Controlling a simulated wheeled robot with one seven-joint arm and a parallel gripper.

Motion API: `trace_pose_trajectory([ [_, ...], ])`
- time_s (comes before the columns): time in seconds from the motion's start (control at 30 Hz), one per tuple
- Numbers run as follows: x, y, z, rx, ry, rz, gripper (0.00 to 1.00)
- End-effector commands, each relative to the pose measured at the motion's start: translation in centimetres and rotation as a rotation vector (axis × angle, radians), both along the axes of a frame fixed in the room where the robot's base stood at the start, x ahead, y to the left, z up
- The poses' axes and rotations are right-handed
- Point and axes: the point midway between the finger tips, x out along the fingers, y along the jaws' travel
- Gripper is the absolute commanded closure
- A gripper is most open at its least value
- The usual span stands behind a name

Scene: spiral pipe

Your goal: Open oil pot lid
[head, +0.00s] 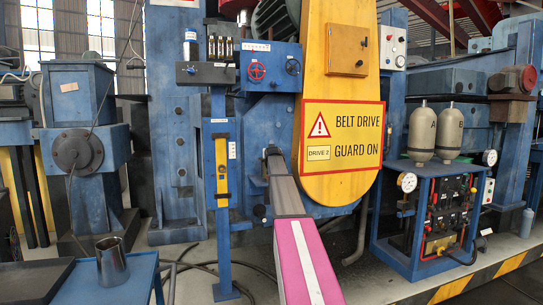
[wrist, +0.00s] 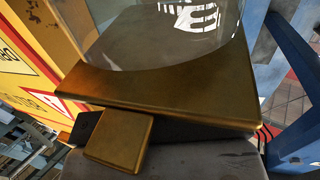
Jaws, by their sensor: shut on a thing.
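In the wrist view a clear glass body (wrist: 165,35) meets a wide brass plate (wrist: 165,97), which looks like part of the oil pot. A small brass block (wrist: 120,139) sits at the plate's near edge, and I take it for the lid's tab. My gripper (wrist: 88,128) is at this brass block, shut on it; its fingers are mostly hidden. In the head view my gripper (head: 272,152) is at the blue machine, left of the yellow guard. The oil pot cannot be made out there, and the lid's opening angle cannot be told.
The yellow belt guard (head: 343,85) stands close to the right of my gripper. A blue post with a yellow gauge (head: 222,165) is close to its left. A metal cup (head: 111,261) stands on a blue table at lower left. A blue unit (head: 425,215) with two grey bottles is at right.

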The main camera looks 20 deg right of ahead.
Motion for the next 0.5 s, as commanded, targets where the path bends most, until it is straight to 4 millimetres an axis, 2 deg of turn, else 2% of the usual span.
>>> trace_pose_trajectory([
  [0.5,3.1,-0.2,2.5,0.016,0.457,0.001,1.0],
])
